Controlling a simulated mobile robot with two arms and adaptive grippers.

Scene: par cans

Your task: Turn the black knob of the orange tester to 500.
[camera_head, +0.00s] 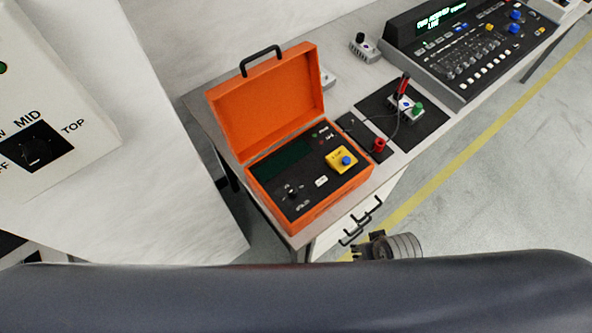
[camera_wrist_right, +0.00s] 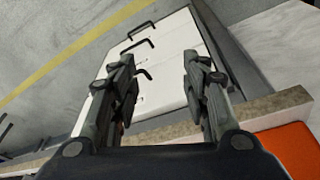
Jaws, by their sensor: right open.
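The orange tester (camera_head: 272,137) stands on the bench with its lid open. Its dark panel carries the black knob (camera_head: 293,191) at the lower left. A blue button on a yellow block (camera_head: 342,159) sits at the panel's right. The marks around the knob are too small to read. My right gripper (camera_head: 372,246) is partly seen below the bench's front edge, apart from the tester. In the right wrist view my right gripper (camera_wrist_right: 158,75) is open and empty, with a corner of the orange tester (camera_wrist_right: 292,150) at the lower right. My left gripper is not in view.
White drawers with black handles (camera_head: 361,222) are under the bench, near my right gripper. A black mat with a small box (camera_head: 407,107) and a red part (camera_head: 379,145) lie right of the tester. A console (camera_head: 470,45) stands farther back. A large panel marked MID and TOP (camera_head: 60,110) is at left.

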